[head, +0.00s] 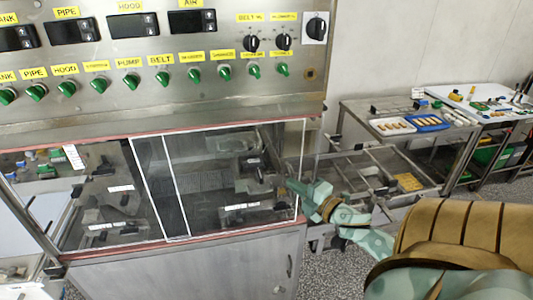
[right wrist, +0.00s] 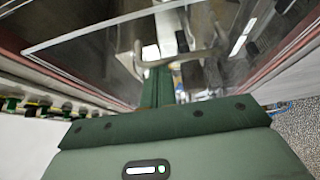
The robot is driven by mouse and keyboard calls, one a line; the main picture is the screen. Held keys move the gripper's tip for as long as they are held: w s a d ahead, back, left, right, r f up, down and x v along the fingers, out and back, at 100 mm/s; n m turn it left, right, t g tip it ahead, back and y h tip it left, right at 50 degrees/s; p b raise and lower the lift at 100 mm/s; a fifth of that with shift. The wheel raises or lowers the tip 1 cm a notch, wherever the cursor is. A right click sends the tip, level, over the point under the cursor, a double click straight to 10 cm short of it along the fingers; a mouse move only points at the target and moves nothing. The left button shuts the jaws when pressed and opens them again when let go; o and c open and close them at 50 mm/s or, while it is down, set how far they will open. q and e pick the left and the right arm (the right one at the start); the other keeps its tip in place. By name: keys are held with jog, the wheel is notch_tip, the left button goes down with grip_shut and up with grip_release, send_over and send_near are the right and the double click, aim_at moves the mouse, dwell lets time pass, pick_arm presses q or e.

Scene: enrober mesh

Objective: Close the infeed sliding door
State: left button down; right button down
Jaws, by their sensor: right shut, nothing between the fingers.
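Clear sliding door panes with bright edges cover the front of the steel machine in the head view. The right-hand pane (head: 225,165) spans the right part of the opening, and pane edges overlap left of it. I cannot tell how far the infeed door stands open. My right gripper (head: 288,184) is at the pane's right edge, shut and empty; whether it touches is unclear. In the right wrist view its dark green fingers (right wrist: 157,88) are together, beside a clear pane (right wrist: 100,50) whose bright edge crosses the upper left. My left gripper is not in view.
A control panel (head: 150,60) with green knobs is above the door. A steel frame with rails (head: 350,170) is right of the machine, behind my right arm. Farther right, a table (head: 375,110) holds white and blue trays. Speckled floor shows below.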

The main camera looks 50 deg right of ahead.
jog(key=s+d, duration=0.2)
jog(key=d, duration=0.1)
jog(key=shift+s+d, duration=0.15)
jog(key=shift+d, duration=0.1)
dwell(0.4)
